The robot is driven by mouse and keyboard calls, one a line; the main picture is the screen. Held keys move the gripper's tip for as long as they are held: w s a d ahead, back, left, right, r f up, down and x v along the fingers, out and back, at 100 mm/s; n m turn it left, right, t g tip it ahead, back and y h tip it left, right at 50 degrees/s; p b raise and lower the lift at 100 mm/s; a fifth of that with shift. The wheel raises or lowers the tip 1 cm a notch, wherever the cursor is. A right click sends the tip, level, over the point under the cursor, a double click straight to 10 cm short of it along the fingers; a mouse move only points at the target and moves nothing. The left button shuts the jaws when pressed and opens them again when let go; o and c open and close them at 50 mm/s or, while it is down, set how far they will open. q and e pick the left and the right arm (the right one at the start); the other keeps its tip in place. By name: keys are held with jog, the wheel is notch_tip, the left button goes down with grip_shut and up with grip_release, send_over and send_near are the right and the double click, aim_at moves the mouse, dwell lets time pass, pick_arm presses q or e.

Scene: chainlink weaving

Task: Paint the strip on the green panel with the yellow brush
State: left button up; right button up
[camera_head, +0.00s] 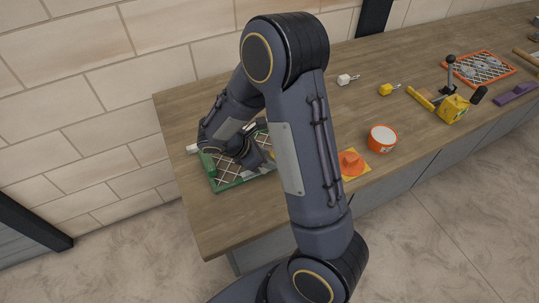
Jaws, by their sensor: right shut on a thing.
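The green panel (213,179) lies at the left end of the counter, with a wire mesh (227,172) in its frame. My right arm crosses in front and hides much of the panel. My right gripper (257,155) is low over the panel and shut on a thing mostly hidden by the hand. A small yellow bit shows beside the fingers, which fits the yellow brush (272,154). I cannot tell whether its tip touches the panel, and the strip cannot be made out. My left gripper is not in view.
An orange cone-like piece (351,162) on a yellow base and a round orange-white tub (382,138) stand right of my arm. Small white (347,79) and yellow (388,90) pieces lie behind. A yellow lever device (453,108) and orange mesh panel (480,68) are farther right.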

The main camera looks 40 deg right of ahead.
jog(key=shift+w+a, duration=0.2)
jog(key=shift+a, duration=0.6)
jog(key=shift+w+a, duration=0.15)
jog(key=shift+a, duration=0.55)
jog(key=shift+w+a, duration=0.15)
jog(key=shift+a, duration=0.55)
jog(key=shift+w+a, duration=0.2)
jog(key=shift+a, duration=0.7)
jog(key=shift+r+p, duration=0.1)
jog(key=shift+p, duration=0.2)
notch_tip(320, 180, up, 7)
jog(key=p, duration=0.5)
jog(key=shift+f, duration=0.2)
